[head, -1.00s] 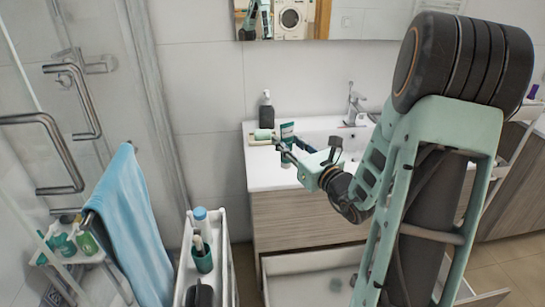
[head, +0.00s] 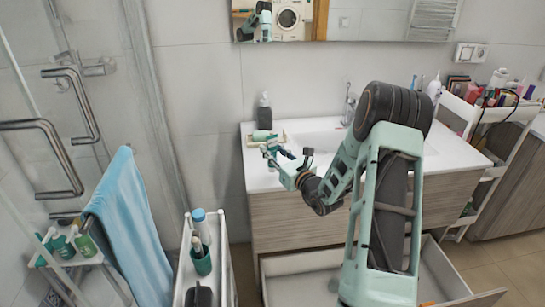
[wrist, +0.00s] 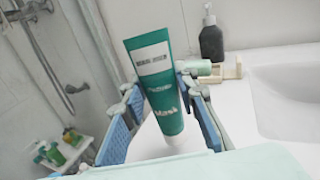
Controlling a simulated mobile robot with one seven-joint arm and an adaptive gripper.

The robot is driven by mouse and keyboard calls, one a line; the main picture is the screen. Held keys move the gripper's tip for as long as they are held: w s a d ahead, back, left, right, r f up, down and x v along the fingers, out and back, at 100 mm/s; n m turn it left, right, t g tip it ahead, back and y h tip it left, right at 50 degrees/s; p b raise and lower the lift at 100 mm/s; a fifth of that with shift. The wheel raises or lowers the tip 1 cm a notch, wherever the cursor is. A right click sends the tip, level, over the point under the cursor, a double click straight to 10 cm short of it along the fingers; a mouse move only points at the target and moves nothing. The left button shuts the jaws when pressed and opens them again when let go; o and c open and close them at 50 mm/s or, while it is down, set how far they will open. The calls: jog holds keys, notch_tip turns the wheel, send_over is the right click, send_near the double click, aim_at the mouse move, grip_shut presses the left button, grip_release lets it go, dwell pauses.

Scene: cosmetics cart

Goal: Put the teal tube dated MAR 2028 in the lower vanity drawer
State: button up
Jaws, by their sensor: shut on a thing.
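A teal tube (wrist: 157,78) with a white cap at its lower end stands nearly upright between the fingers of my gripper (wrist: 163,108) in the wrist view. It has a white label near its top, too blurred to read a date. In the head view my gripper (head: 276,158) is shut on the tube above the left part of the white sink counter; the tube shows small there (head: 272,146). The lower vanity drawer (head: 310,262) is pulled open below, its right part hidden behind my arm.
On the counter (head: 262,178) stand a dark soap dispenser (head: 264,112) and a small tray (head: 252,143) with a green item. A narrow white cart (head: 228,262) with a cup and bottles stands left of the drawer. A blue towel (head: 128,215) hangs further left.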

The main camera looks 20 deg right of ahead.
jog(key=shift+f, duration=1.2)
jog(key=shift+f, duration=0.25)
jog(key=o, duration=1.2)
jog(key=shift+c, duration=0.2)
jog(key=shift+r, duration=0.1)
jog(key=shift+r, duration=0.1)
